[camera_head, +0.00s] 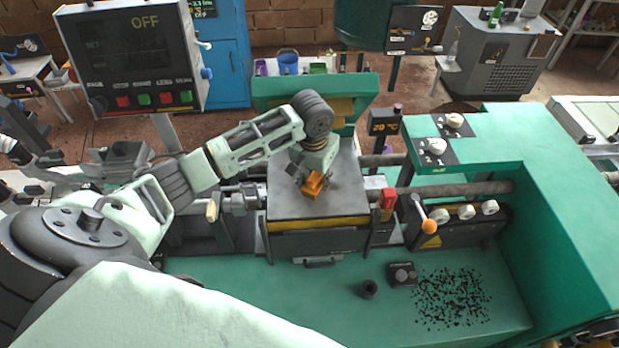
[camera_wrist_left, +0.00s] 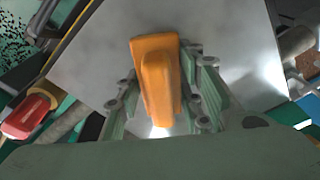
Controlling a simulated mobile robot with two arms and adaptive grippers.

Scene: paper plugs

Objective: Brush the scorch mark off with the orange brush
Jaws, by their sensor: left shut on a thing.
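My left gripper (camera_head: 318,182) is shut on the orange brush (camera_head: 313,186) over the grey metal plate (camera_head: 345,205) of the machine. In the left wrist view the orange brush (camera_wrist_left: 158,80) sits between the green-grey fingers of my left gripper (camera_wrist_left: 165,100), with the plate (camera_wrist_left: 225,40) behind it. I cannot tell whether the brush touches the plate. I see no clear scorch mark on the bare parts of the plate; the part under the gripper and brush is hidden. My right gripper is not in view.
Black specks (camera_head: 452,298) lie scattered on the green bench at the right, beside a small dark box (camera_head: 402,274) and a small black cylinder (camera_head: 369,289). A lever with an orange knob (camera_head: 429,226) stands right of the plate. A control panel (camera_head: 130,55) reads OFF.

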